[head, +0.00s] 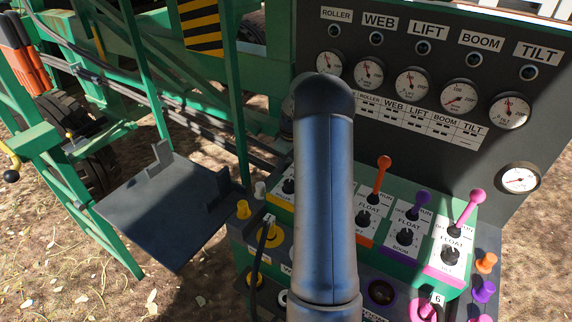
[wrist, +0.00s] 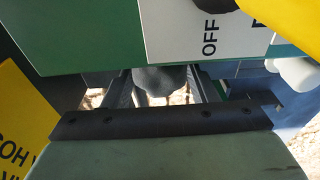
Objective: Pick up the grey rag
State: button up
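In the wrist view, the two dark fingers of my gripper (wrist: 161,84) stand apart on either side of a small rounded grey shape (wrist: 162,79). This may be the grey rag, but too little of it shows to be sure. I cannot tell whether the fingers touch it. Its upper part is cut off by the green panel edge. In the head view, my grey arm link stands in front of the control panel and hides my gripper. No grey rag shows clearly there.
A control box with levers (head: 378,178) and a dark gauge panel (head: 440,70) stand close around my arm. A dark flat tray (head: 165,210) and green machine frame are at left. In the wrist view, a green panel (wrist: 90,35) and yellow label (wrist: 22,120) are very close.

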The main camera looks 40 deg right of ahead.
jog(key=c, duration=0.6)
jog(key=shift+r, duration=0.15)
notch_tip(320, 180, up, 10)
jog(key=shift+f+b, duration=0.1)
jog(key=shift+b, duration=0.75)
jog(key=shift+o, duration=0.6)
